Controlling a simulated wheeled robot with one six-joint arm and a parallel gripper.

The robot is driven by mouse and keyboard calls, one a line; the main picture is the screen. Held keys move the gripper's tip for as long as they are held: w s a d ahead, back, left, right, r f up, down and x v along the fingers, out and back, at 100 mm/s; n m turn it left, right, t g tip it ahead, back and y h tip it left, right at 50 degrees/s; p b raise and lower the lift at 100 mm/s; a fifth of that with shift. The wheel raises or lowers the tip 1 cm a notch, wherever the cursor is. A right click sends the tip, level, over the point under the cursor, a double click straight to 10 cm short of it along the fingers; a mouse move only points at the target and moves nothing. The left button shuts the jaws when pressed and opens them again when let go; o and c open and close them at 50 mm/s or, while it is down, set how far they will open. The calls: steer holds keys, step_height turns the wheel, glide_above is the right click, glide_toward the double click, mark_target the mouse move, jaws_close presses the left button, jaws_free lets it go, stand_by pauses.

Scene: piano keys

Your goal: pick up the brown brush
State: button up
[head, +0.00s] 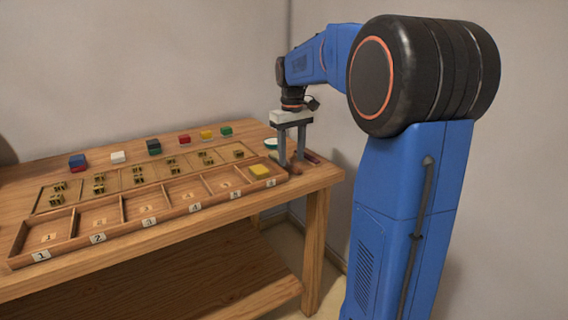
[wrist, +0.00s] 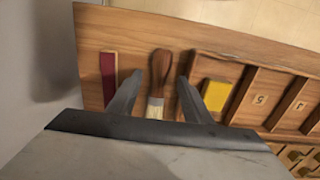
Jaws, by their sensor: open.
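A brown brush lies on the table at the right end, beside the numbered tray. In the wrist view the brown brush (wrist: 160,72) shows its dark wooden handle pointing away and pale bristles near my gripper. My gripper (wrist: 158,88) is open, with one finger on each side of the brush in that view. In the head view my gripper (head: 291,162) points straight down at the table's right end. The brush is mostly hidden behind the fingers there. I cannot tell how far the fingertips are above the table.
A dark red bar (wrist: 108,78) lies left of the brush. A yellow block (wrist: 216,95) sits in the tray's end compartment, close to the right finger. The tray (head: 98,239) has numbered compartments.

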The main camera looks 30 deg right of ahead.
mark_target(292, 164)
steer(key=shift+f, duration=1.1)
jaws_close()
step_height(292, 164, up, 10)
